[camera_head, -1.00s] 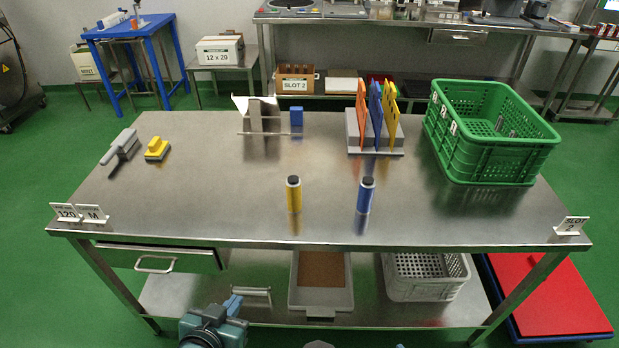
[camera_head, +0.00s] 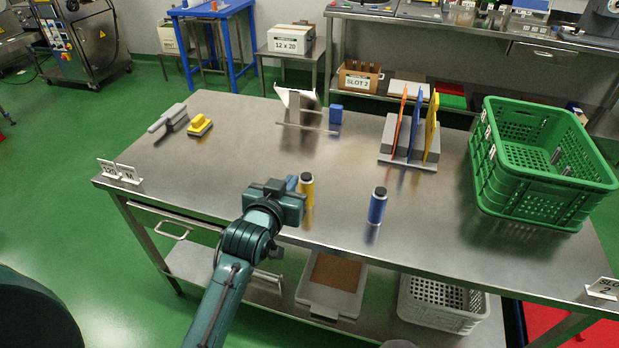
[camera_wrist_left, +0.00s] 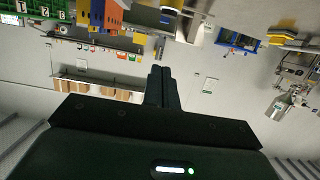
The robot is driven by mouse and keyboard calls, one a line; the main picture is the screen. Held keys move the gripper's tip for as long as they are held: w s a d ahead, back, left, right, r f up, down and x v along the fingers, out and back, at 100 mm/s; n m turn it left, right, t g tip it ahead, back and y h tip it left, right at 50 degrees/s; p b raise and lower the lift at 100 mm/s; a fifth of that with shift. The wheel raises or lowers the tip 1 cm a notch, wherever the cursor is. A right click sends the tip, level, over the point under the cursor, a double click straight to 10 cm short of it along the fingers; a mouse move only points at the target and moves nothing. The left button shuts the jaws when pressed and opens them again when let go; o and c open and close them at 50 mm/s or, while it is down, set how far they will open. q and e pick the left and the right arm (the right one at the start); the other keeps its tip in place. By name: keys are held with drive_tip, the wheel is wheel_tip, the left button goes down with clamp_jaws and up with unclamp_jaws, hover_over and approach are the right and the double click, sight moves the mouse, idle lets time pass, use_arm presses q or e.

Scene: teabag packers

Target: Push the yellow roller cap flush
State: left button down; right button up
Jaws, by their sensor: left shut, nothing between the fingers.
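The yellow roller (camera_head: 308,193) stands upright near the front middle of the steel table (camera_head: 250,165), with a dark cap on its top. Whether a gap shows under the cap is too small to tell. My left gripper (camera_head: 293,184) is just left of the roller in the head view and overlaps its left edge. I cannot tell whether they touch. In the left wrist view its fingers (camera_wrist_left: 160,73) are together with nothing between them. The blue roller (camera_head: 377,207) stands upright to the right, also dark-capped. My right gripper is out of view.
A green crate (camera_head: 530,207) fills the table's right end. A rack with coloured dividers (camera_head: 409,163), a metal stand (camera_head: 308,126) and a blue block (camera_head: 336,114) stand at the back. A yellow-topped block (camera_head: 200,124) lies back left. The left-middle tabletop is clear.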

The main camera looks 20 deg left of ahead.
use_arm(q)
hover_over(303, 179)
drive_tip(key=s, duration=0.2)
wheel_tip(303, 179, down, 2)
drive_tip(key=f, duration=0.3)
drive_tip(key=shift+d+f+p, duration=0.25)
drive_tip(key=shift+d+p, duration=0.05)
drive_tip(key=shift+f, duration=0.45)
drive_tip(key=shift+s, duration=0.1)
